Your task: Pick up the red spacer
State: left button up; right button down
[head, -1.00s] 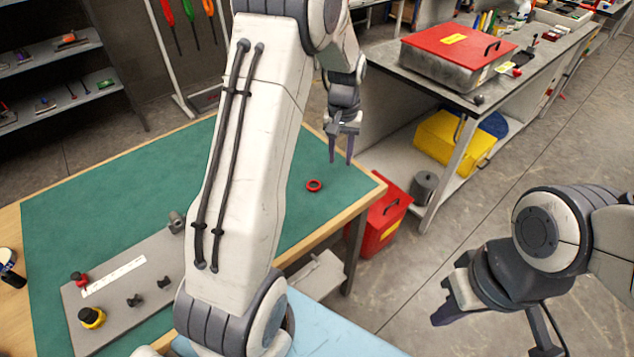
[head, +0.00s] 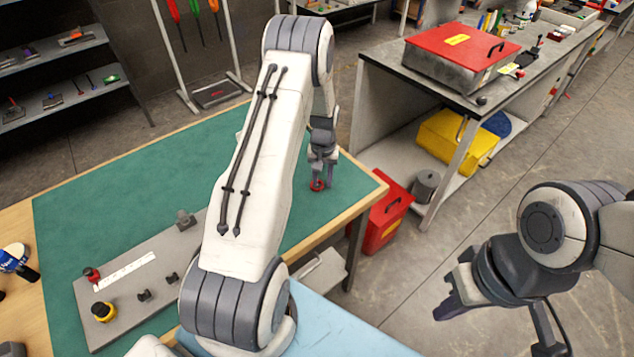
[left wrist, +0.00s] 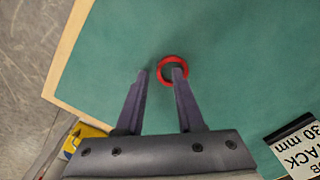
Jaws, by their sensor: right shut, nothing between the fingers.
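The red spacer (head: 317,187) is a flat ring lying on the green mat (head: 130,180), near the right corner of the wooden table. It also shows in the left wrist view (left wrist: 172,58). My left gripper (head: 323,184) is pointing down right at the spacer. Its fingers are apart. In the left wrist view the left gripper (left wrist: 160,73) has one fingertip over the ring's hole and the other to its left, outside the ring. I cannot tell whether either touches it. My right gripper (head: 443,308) is shut and empty, over the floor at the right.
A grey board (head: 130,283) with a white strip and several small parts lies on the mat's near side. A red box (head: 383,218) stands on the floor beside the table. A black and white label (left wrist: 296,148) shows at the left wrist view's corner.

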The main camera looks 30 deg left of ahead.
pick_arm(q)
jog(key=shift+f, duration=0.35)
grip_shut()
dwell(1.2)
